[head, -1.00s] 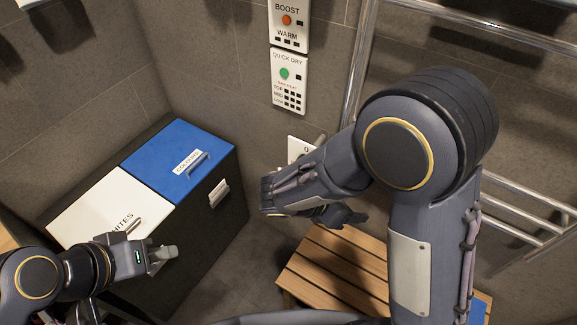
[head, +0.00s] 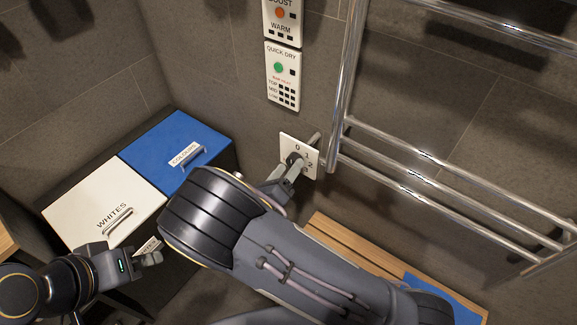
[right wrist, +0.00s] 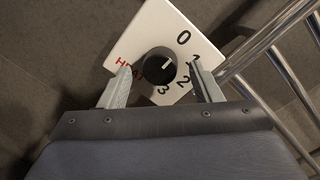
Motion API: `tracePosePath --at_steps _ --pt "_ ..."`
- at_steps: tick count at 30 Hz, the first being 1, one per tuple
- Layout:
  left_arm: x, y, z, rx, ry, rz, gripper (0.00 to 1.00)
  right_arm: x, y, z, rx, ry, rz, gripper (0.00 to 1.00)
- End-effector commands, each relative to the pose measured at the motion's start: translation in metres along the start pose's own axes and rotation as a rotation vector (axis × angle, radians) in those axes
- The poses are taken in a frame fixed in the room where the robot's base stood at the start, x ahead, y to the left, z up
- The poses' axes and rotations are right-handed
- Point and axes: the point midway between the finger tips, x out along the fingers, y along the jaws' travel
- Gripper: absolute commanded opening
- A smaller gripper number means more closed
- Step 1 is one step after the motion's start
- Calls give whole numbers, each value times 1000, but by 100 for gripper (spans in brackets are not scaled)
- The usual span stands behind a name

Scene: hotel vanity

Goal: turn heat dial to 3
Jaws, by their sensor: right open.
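The heat dial is a dark round knob (right wrist: 158,66) on a white plate (head: 311,166), marked 0, 1, 2, 3 and HEAT in red. In the right wrist view, the knob's white mark points roughly toward 1. My right gripper (right wrist: 160,70) is open, one finger on each side of the knob, with visible gaps; its distance from the plate is unclear. In the head view, my right gripper (head: 298,164) partly covers the dial and plate. My left gripper (head: 150,257) is beside the white WHITES lid; its jaw opening is unclear.
A chrome towel rail (head: 400,162) stands close right of the dial plate. Control panels (head: 282,76) with an orange and a green button are above. WHITES (head: 88,200) and blue COLOURS (head: 172,150) lids are left. A wooden slatted bench (head: 345,242) is below.

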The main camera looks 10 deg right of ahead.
Motion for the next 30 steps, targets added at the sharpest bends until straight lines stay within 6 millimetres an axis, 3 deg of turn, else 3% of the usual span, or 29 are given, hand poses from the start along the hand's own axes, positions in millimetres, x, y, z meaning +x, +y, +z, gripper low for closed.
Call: tracePosePath --at_steps 4,12,22,30 --pt "0 0 0 0 0 0 36 10 0 0 0 1 0 58" --pt "0 0 0 0 0 0 36 12 0 0 0 1 1 58" --pt "0 0 0 0 0 0 36 12 0 0 1 1 1 15" --pt "2 -1 1 0 0 0 36 11 1 -1 25 0 0 14"
